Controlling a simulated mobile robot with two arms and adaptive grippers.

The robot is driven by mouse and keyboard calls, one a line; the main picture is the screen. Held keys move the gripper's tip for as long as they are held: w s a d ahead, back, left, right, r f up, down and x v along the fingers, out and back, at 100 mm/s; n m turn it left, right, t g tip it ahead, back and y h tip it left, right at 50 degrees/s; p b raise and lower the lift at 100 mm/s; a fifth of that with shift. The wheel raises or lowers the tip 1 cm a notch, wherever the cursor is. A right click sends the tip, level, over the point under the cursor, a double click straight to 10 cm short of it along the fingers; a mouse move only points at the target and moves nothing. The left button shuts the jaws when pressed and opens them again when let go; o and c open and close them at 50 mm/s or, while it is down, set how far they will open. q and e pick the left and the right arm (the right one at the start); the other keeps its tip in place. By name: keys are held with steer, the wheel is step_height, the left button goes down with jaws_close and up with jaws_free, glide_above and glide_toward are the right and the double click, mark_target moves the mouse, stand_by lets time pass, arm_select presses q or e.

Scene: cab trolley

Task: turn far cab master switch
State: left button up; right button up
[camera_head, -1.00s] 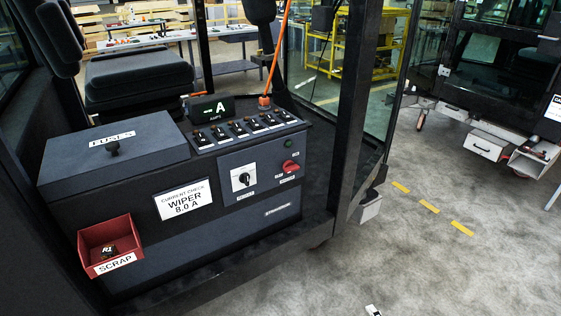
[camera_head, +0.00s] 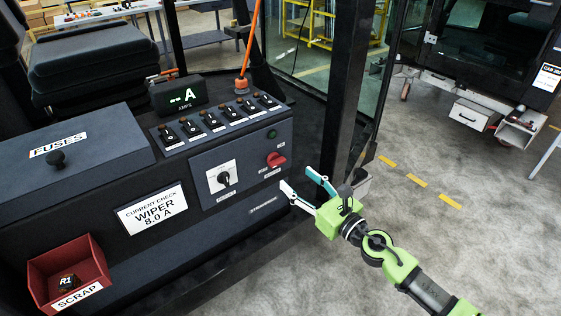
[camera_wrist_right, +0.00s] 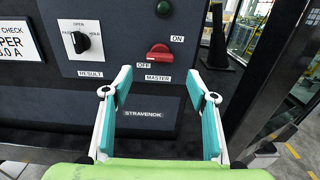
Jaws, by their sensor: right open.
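The red master switch (camera_head: 276,159) sits on the right of the cab console's front face. In the right wrist view the master switch (camera_wrist_right: 158,52) has its handle lying roughly level, with OFF at its lower left and ON at its upper right. My right gripper (camera_head: 303,181) is open and empty, in front of and a little right of the switch, apart from it. In the right wrist view the open fingers (camera_wrist_right: 162,88) frame the space below the switch. My left gripper is not in view.
A black result knob (camera_head: 224,179) on a white plate is left of the switch. A green button (camera_head: 272,134) is above it. A dark cab post (camera_head: 350,90) stands close to my right arm. A red scrap bin (camera_head: 68,275) hangs at lower left. Open floor lies at right.

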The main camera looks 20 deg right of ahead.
mark_target(280, 164)
steer(key=x, duration=0.7)
steer(key=shift+w+a, duration=0.1)
steer(key=shift+w, duration=0.15)
steer(key=shift+w+a+f, duration=0.1)
steer(key=shift+w+a, duration=0.05)
steer(key=shift+w, duration=0.4)
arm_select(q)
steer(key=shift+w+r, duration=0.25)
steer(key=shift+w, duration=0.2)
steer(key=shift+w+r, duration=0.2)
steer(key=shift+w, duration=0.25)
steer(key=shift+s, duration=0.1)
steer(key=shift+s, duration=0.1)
arm_select(e)
steer(key=c, duration=1.1)
